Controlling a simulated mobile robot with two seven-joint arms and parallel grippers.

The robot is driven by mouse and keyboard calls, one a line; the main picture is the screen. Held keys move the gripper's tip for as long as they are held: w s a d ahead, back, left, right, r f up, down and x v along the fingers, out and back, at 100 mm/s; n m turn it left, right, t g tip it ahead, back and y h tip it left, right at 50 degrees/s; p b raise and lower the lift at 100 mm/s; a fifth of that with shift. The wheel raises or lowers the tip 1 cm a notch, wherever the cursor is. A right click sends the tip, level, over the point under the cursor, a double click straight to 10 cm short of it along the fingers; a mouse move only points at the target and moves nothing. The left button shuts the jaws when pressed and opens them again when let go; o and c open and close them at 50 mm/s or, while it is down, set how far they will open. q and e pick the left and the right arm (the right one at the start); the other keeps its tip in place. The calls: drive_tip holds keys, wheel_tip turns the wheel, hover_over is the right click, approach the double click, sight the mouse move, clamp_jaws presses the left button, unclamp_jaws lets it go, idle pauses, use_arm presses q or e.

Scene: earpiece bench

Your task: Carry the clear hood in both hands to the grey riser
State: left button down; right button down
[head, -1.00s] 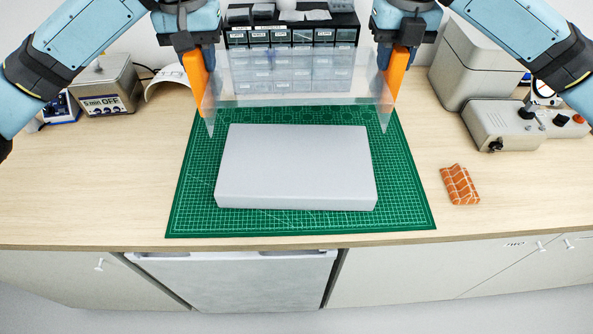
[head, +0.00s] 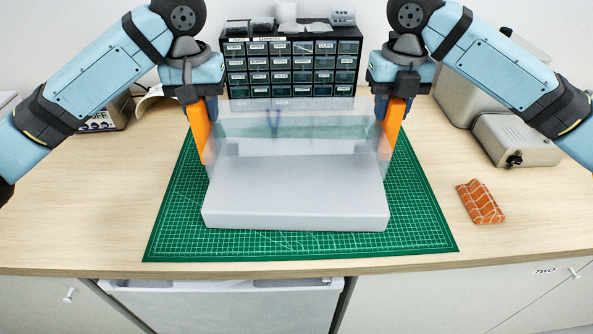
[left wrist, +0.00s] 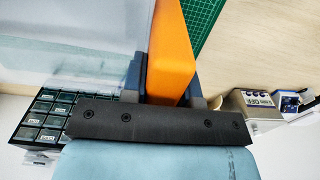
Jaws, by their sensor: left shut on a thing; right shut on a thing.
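The clear hood (head: 300,128) is a see-through box-like cover with an orange grip at each side. It is upright and roughly level over the back part of the grey riser (head: 295,217). I cannot tell whether its lower edge touches the riser. My left gripper (head: 203,104) is shut on the hood's left orange grip, which also shows in the left wrist view (left wrist: 172,45). My right gripper (head: 394,99) is shut on the right orange grip. The riser is a flat grey block; its back part shows through the hood.
The riser lies on a green cutting mat (head: 425,235). A black drawer cabinet (head: 290,75) stands behind the hood. An orange patterned cloth (head: 480,202) lies right of the mat, with a grey control box (head: 515,142) behind it. The table left of the mat is clear.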

use_arm(q)
drive_tip(key=shift+f, duration=0.15)
use_arm(e)
drive_tip(key=shift+f, duration=0.1)
